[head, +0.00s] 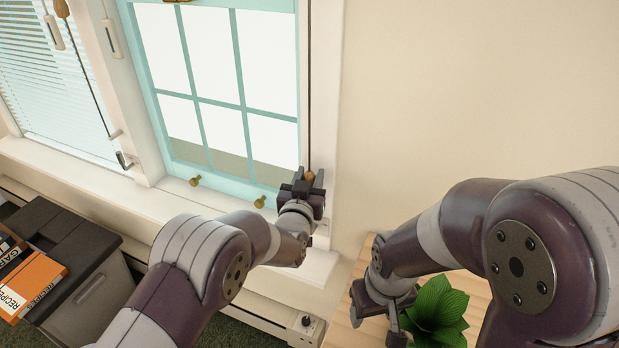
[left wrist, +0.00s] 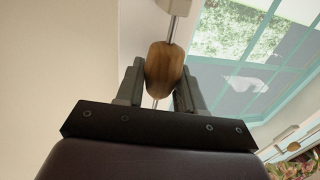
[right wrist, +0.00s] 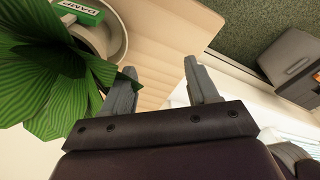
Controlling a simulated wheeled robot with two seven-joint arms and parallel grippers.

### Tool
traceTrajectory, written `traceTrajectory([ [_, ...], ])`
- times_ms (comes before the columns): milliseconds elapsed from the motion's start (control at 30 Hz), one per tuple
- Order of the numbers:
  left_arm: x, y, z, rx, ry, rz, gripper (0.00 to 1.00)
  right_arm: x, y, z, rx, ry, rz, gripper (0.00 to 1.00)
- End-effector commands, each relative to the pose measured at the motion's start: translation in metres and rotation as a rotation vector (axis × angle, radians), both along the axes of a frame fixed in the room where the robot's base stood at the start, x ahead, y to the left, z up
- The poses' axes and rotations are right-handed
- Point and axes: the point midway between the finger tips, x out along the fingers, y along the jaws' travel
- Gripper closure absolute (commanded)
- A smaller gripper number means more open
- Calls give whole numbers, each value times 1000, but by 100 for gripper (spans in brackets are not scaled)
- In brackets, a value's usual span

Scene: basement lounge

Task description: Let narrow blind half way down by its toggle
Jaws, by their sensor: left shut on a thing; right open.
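A brown wooden toggle (left wrist: 164,68) hangs on a thin rod or cord at the right side of the teal-framed window (head: 243,105). My left gripper (head: 307,184) is shut on this toggle, one finger on each side of it in the left wrist view. In the head view only a little of the toggle (head: 309,177) shows between the fingers. No lowered blind shows over the teal window's panes; its top is out of view. My right gripper (right wrist: 158,78) is open and empty, above a wooden surface beside a green plant (right wrist: 60,85).
A slatted white blind (head: 45,75) covers the left window, with a wand (head: 88,75) beside it. Brass knobs stand at the teal window's sill. The plant (head: 437,310) stands close to my right gripper. A dark cabinet (head: 85,250) with books is at lower left.

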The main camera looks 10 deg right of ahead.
Motion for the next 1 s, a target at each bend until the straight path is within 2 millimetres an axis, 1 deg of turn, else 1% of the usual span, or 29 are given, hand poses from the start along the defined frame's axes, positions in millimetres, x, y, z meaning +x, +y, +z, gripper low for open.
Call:
traceTrajectory([
  [33, 0, 0, 9, -2, -3, 0, 100, 0, 0, 4, 0, 0, 0, 41],
  [167, 1, 0, 34, -5, -7, 0, 100, 0, 0, 14, 0, 0, 0, 41],
  [400, 1, 0, 98, -6, -11, 0, 100, 0, 0, 38, 0, 0, 0, 41],
  [500, 1, 0, 122, -6, -8, 0, 100, 0, 0, 45, 0, 0, 0, 41],
  [600, 1, 0, 141, -4, -7, 0, 100, 0, 0, 52, 0, 0, 0, 41],
  [700, 1, 0, 157, -5, -7, 0, 100, 0, 0, 56, 0, 0, 0, 41],
  [800, 1, 0, 166, -3, -4, 0, 100, 0, 0, 59, 0, 0, 0, 41],
  [1000, 1, 0, 173, -1, -2, -1, 100, 0, 0, 61, 0, 0, 0, 41],
])
